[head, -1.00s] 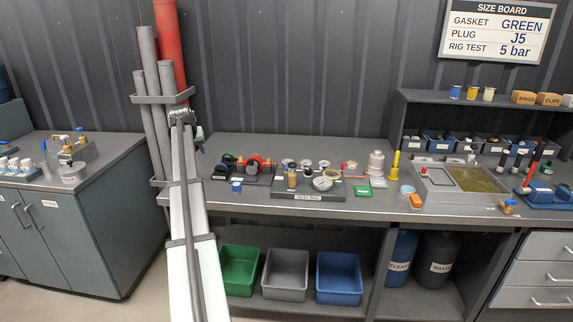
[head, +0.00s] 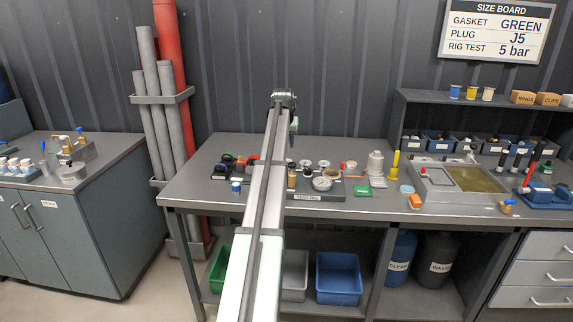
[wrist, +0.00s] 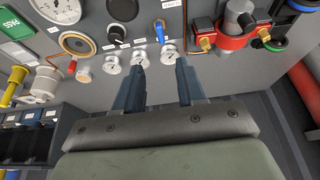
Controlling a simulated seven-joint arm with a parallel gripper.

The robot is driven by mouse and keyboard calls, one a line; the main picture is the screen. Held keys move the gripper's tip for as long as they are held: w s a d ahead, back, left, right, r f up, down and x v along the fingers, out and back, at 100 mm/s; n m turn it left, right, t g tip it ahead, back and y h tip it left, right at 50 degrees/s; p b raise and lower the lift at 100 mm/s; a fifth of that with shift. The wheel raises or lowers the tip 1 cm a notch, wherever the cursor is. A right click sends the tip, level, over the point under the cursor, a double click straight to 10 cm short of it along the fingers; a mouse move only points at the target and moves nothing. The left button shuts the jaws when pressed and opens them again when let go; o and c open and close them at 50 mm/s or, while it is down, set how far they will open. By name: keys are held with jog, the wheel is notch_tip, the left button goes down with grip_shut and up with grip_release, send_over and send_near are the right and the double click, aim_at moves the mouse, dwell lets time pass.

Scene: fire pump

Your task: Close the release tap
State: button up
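The test rig (head: 307,197) is a grey block on the bench, partly covered by my arm in the head view. In the wrist view its panel (wrist: 100,96) carries a round gauge (wrist: 75,42), a black knob (wrist: 117,32), a small blue lever (wrist: 160,30) and several silver round fittings (wrist: 112,67). The labels are too small to read, so I cannot tell which part is the release tap. My gripper (wrist: 159,62) is open and empty. Its fingertips appear over the panel just below the blue lever, on either side of a gap; contact cannot be told.
Red and black pump fittings (wrist: 238,28) lie right of the panel in the wrist view. A yellow tool (head: 395,164) and a white stacked part (head: 375,163) stand right of the rig. A tray (head: 432,192) is farther right. Grey pipes (head: 150,100) stand at left.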

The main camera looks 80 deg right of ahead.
jog(key=x, duration=1.3)
grip_shut()
